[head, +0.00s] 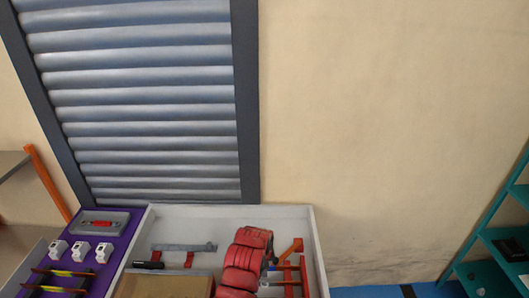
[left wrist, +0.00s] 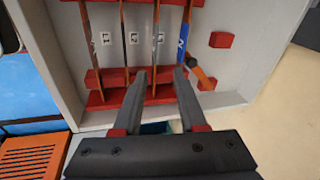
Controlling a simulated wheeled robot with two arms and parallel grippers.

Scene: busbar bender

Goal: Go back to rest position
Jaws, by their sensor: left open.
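My left gripper (left wrist: 160,72) shows in the left wrist view, its two dark fingers apart. Neither gripper can be made out in the head view, and my right gripper is in neither view.
The head view shows a white-walled tray (head: 317,250) holding a red ribbed thing (head: 243,265) and a grey bar (head: 185,247). A purple panel (head: 122,228) lies left of it. A slatted shutter (head: 150,100) stands behind, teal shelving (head: 490,235) at right.

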